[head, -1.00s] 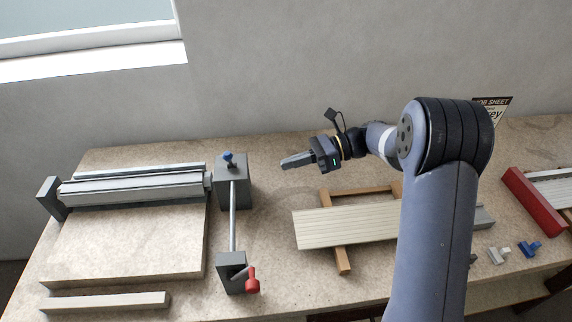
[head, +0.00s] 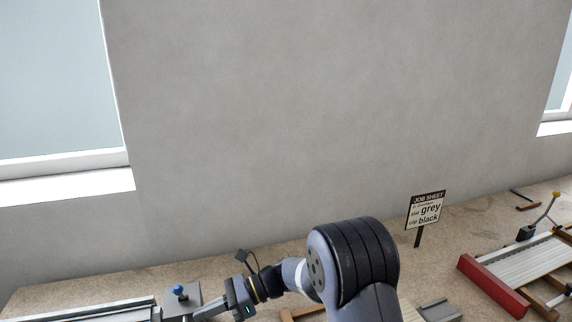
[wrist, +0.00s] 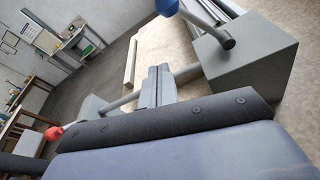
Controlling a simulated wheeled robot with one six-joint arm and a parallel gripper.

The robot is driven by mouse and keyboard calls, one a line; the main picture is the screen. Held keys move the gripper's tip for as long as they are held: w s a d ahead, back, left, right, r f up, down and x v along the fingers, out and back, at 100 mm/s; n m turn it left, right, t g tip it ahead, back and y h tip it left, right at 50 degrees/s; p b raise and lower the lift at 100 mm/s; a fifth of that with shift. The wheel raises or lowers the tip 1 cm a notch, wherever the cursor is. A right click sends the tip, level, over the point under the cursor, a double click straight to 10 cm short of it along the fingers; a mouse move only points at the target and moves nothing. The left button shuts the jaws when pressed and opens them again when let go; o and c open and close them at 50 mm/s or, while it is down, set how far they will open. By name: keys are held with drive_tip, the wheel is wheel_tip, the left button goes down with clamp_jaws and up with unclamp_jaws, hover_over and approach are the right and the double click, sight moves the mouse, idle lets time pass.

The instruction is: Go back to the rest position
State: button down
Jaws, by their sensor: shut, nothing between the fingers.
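My gripper (head: 203,312) is at the bottom of the head view, at the end of my arm, pointing left. Its fingers are together with nothing between them. It is close to the grey block (head: 196,295) with the blue knob (head: 180,290), to the right of the knob in the picture. The wrist view shows the shut fingers (wrist: 155,86), the grey block (wrist: 252,58), the blue knob (wrist: 167,7) and a red handle (wrist: 53,133). I cannot tell the gap between fingers and block.
A job sheet sign (head: 426,210) reading grey and black stands at the back of the bench. A red bar (head: 493,287) and a pale slatted panel (head: 535,265) lie at the right. The wall (head: 330,110) above the bench is bare.

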drive_tip(key=f+b, duration=0.1)
drive_tip(key=a+f+b, duration=0.1)
drive_tip(key=b, duration=0.1)
drive_tip(key=f+n+b, duration=0.1)
drive_tip(key=shift+s+a+t, duration=0.3)
drive_tip(key=shift+s, duration=0.1)
drive_tip(key=shift+b, duration=0.3)
drive_tip(key=shift+r, duration=0.2)
